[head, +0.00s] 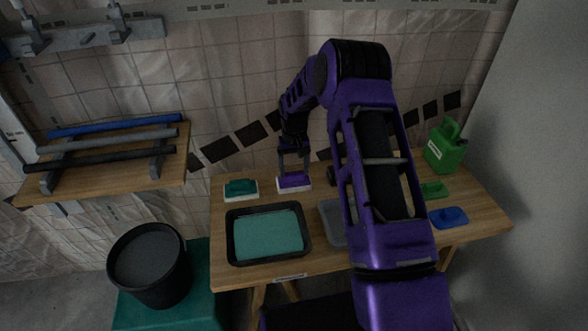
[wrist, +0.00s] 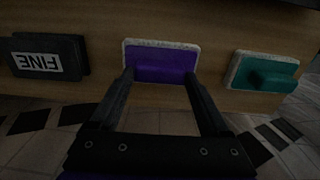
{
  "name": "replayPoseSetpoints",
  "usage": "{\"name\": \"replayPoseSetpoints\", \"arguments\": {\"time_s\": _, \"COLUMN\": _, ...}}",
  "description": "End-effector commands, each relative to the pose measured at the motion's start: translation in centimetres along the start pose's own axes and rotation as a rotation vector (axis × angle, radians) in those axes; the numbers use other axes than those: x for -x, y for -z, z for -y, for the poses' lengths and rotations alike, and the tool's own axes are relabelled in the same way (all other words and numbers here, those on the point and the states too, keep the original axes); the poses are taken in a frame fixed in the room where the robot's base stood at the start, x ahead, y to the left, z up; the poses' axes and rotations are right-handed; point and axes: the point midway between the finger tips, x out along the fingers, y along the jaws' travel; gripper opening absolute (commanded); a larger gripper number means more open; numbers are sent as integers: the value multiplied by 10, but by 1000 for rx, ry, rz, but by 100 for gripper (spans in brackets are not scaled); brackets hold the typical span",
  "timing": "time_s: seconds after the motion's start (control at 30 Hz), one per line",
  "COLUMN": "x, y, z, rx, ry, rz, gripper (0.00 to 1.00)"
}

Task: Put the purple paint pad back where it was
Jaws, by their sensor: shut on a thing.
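The purple paint pad (head: 294,181) has a purple back and a pale pad edge. It is at the back of the wooden table, just right of the teal paint pad (head: 241,187). My gripper (head: 293,164) comes down on it from above, its two fingers shut on it. In the wrist view the purple pad (wrist: 161,63) lies between the fingertips of my gripper (wrist: 161,80), against the wood. The teal pad (wrist: 265,72) is on one side of it and a dark block marked FINE (wrist: 47,56) on the other, both apart from it.
A black tray with teal paint (head: 268,235) stands in front of the pads. A grey tray (head: 332,222) is partly hidden by my arm. Green (head: 434,190) and blue (head: 449,217) pads and a green jug (head: 446,148) are at the right. A black bucket (head: 149,264) stands left of the table (head: 476,189).

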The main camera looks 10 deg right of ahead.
Motion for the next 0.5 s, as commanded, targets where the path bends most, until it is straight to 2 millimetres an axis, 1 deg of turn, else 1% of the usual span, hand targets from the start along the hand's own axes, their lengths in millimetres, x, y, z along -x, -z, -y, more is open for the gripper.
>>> {"name": "replayPoseSetpoints", "arguments": {"time_s": 0.13, "x": -5, "y": 0, "z": 0, "rx": 0, "ry": 0, "rz": 0, "gripper": 22}}
{"name": "replayPoseSetpoints", "arguments": {"time_s": 0.17, "x": -4, "y": 0, "z": 0, "rx": 0, "ry": 0, "rz": 0, "gripper": 84}}
{"name": "replayPoseSetpoints", "arguments": {"time_s": 0.23, "x": -3, "y": 0, "z": 0, "rx": 0, "ry": 0, "rz": 0, "gripper": 96}}
{"name": "replayPoseSetpoints", "arguments": {"time_s": 0.27, "x": -3, "y": 0, "z": 0, "rx": 0, "ry": 0, "rz": 0, "gripper": 100}}
{"name": "replayPoseSetpoints", "arguments": {"time_s": 0.5, "x": -2, "y": 0, "z": 0, "rx": 0, "ry": 0, "rz": 0, "gripper": 100}}
